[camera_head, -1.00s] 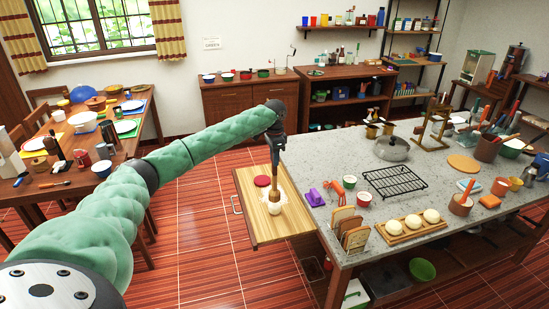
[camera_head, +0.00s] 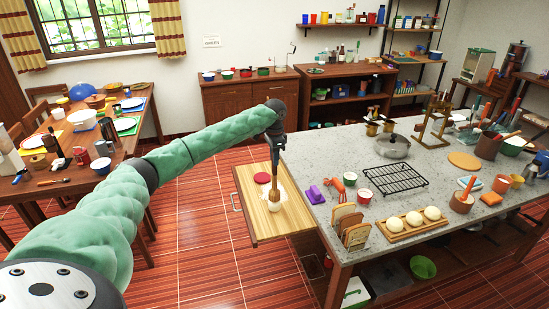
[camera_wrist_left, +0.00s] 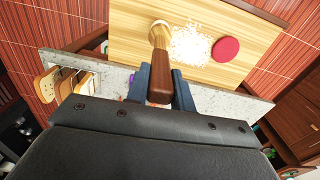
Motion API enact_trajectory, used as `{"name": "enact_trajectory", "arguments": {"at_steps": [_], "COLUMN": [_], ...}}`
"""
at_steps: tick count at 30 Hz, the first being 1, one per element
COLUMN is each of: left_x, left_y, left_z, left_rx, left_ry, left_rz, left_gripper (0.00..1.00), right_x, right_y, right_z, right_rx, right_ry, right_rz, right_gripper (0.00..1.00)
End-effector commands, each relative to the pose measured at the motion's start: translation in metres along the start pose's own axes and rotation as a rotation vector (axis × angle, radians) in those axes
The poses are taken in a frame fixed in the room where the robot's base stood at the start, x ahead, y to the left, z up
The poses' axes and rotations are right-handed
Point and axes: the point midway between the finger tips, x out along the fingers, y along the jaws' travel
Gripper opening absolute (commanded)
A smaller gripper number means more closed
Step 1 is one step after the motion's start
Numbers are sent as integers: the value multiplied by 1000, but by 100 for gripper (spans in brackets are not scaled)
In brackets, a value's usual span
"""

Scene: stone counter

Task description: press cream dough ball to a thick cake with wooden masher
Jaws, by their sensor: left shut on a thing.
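My left gripper (camera_head: 276,158) is shut on the handle of the wooden masher (camera_head: 274,192) and holds it upright, head down, over the pull-out board. In the left wrist view the masher's brown handle (camera_wrist_left: 160,80) sits between the blue fingers. The cream dough ball (camera_head: 275,207) is under the masher's head, which appears to touch it; most of its top is hidden. In the left wrist view only a pale rim (camera_wrist_left: 157,23) shows round the masher's head. My right gripper is not in view.
The wooden board (camera_head: 250,222) juts out from the stone counter (camera_head: 330,160). A white flour patch (camera_wrist_left: 190,46) and a red disc (camera_head: 262,178) lie on it. Bread slices in a rack (camera_head: 348,228), a purple object (camera_head: 314,195) and a tray of pale balls (camera_head: 395,236) stand nearby on the counter.

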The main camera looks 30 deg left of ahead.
Motion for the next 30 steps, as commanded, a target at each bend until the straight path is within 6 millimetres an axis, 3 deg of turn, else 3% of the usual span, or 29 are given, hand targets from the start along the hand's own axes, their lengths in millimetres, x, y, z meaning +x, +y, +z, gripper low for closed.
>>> {"name": "enact_trajectory", "arguments": {"at_steps": [9, 23, 30], "left_x": [2, 10, 14], "left_y": [0, 0, 0], "left_z": [0, 0, 0], "left_rx": [0, 0, 0], "left_ry": [0, 0, 0], "left_rz": [0, 0, 0], "left_gripper": [1, 1, 1], "right_x": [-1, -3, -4], "right_y": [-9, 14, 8], "right_z": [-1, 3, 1], "right_rx": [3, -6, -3], "right_ry": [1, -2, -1], "right_rz": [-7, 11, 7], "right_gripper": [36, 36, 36]}}
